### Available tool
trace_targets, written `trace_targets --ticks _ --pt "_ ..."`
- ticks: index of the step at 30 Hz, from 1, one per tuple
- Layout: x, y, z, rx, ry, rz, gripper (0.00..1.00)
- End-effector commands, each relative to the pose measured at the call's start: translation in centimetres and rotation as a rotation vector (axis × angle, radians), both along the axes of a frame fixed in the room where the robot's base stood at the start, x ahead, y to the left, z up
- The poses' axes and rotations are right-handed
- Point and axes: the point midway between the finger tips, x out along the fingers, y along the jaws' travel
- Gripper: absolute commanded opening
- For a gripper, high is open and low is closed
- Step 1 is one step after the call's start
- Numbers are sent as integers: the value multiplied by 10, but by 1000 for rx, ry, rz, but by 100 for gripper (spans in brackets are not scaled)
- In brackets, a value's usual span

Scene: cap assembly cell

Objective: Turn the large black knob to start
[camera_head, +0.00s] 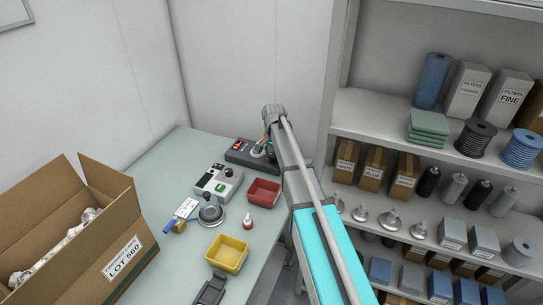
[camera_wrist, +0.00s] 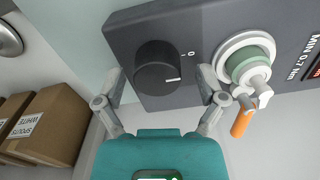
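The large black knob (camera_wrist: 158,68) is on the front of a dark grey device (camera_wrist: 200,28) in the wrist view. A white pointer line on it points right and slightly down, and a "0" mark is above right. My gripper (camera_wrist: 160,76) is open, with one finger left of the knob and one right of it. A gap shows on each side; I cannot tell how deep the fingers reach. The device (camera_head: 240,152) also shows in the head view, with a red display; my arm hides the knob there.
The bench holds a white box (camera_head: 219,183), red bin (camera_head: 264,192), yellow bin (camera_head: 227,253) and a carton (camera_head: 120,250). Stocked shelves (camera_head: 400,120) stand at right.

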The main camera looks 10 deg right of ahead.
Motion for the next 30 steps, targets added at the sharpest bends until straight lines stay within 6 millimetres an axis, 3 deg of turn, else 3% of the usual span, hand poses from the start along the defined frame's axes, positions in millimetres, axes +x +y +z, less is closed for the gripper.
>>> trace_targets --ticks 17,30 --pt "-1 -1 4 -1 1 -1 93" --pt "-1 -1 48 -1 1 -1 93"
